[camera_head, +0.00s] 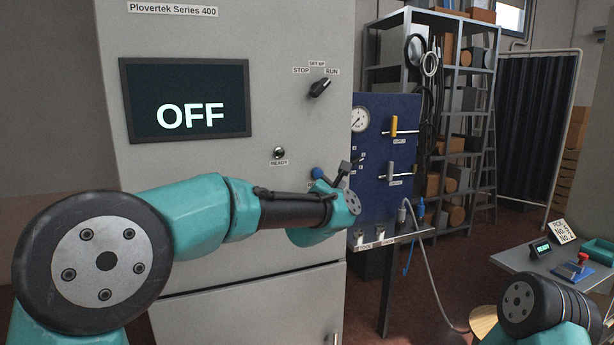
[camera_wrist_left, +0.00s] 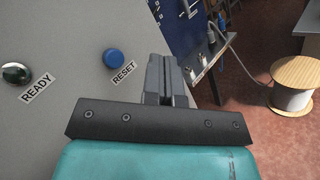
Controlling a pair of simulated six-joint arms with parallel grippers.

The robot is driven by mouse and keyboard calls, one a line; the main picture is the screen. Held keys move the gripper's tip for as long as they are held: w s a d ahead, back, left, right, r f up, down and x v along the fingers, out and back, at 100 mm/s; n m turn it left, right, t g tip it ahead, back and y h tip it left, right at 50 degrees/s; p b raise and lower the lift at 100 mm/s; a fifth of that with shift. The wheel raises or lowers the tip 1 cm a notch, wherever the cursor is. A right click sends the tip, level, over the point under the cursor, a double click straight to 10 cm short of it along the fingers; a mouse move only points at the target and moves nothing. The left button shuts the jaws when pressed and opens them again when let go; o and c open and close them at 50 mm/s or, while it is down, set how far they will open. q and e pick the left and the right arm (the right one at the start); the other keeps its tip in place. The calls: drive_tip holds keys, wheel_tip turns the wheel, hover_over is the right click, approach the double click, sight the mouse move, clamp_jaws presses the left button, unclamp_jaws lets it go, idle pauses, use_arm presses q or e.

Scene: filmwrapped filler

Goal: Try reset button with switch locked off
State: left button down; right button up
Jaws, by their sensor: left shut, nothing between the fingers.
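The grey machine cabinet (camera_head: 265,60) carries a dark screen (camera_head: 130,100) reading OFF. Its black selector switch (camera_head: 319,88) sits among STOP, SET UP and RUN labels, its handle slanting up right towards RUN. The blue reset button (camera_head: 317,173) is partly behind my left arm. In the left wrist view the RESET button (camera_wrist_left: 113,58) shows whole, left of my fingers and apart from them. My left gripper (camera_head: 351,168) is shut and empty, right of the button; its closed fingers also show in the left wrist view (camera_wrist_left: 165,75). My right gripper is out of view.
The READY lamp (camera_head: 279,153) looks dark, left of the button. A blue panel (camera_head: 375,160) with a gauge (camera_head: 360,119) and valves stands close right of my left gripper, with a small shelf below.

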sight(321, 175)
use_arm(q)
drive_tip(key=shift+r, duration=0.15)
drive_tip(key=w+a, duration=0.3)
drive_tip(key=w, duration=0.5)
drive_tip(key=shift+a, duration=0.4)
drive_tip(key=shift+w, duration=0.15)
idle(2.1)
drive_tip(key=shift+w+a, duration=0.15)
drive_tip(key=shift+w, duration=0.05)
drive_tip(key=shift+w+a, duration=0.35)
drive_tip(key=shift+w, duration=0.45)
idle(1.3)
drive_tip(key=shift+s, duration=0.2)
drive_tip(key=shift+s+d, duration=0.25)
drive_tip(key=shift+s, duration=0.25)
drive_tip(key=shift+s+d, duration=0.25)
drive_tip(key=shift+s, duration=0.25)
